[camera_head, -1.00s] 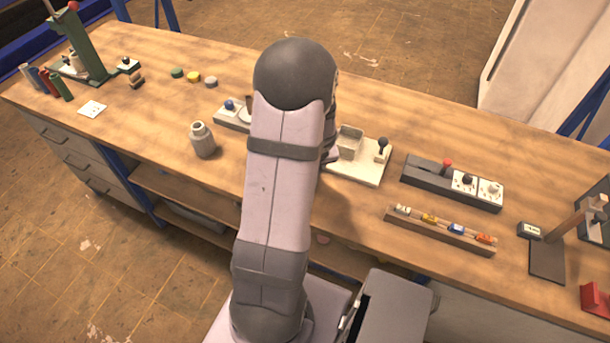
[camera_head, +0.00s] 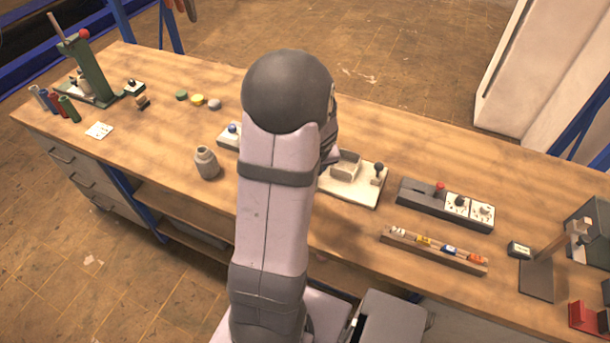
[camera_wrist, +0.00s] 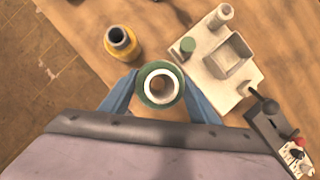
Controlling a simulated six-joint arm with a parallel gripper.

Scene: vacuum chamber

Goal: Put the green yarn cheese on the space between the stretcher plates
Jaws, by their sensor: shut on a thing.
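The green yarn cheese (camera_wrist: 142,88) shows in the wrist view as a green ring with a white core and a hole in its middle. My gripper (camera_wrist: 158,92) is shut on it, one blue finger on each side. In the head view my own arm hides the gripper and the cheese. I cannot tell for certain which parts are the stretcher plates. A pale base (camera_wrist: 217,92) with an open box (camera_wrist: 229,57), a pale post (camera_wrist: 219,17) and a small green cylinder (camera_wrist: 188,45) lies up and right of the cheese in the wrist view.
A yellow-and-grey jar (camera_wrist: 121,43) stands up-left of the cheese. A grey jar (camera_head: 207,163) stands left of my arm. A dark socket strip (camera_head: 420,196), a wooden rack (camera_head: 432,250) and a dark stand (camera_head: 537,280) are at right. Bare tabletop lies around the small discs (camera_head: 197,99).

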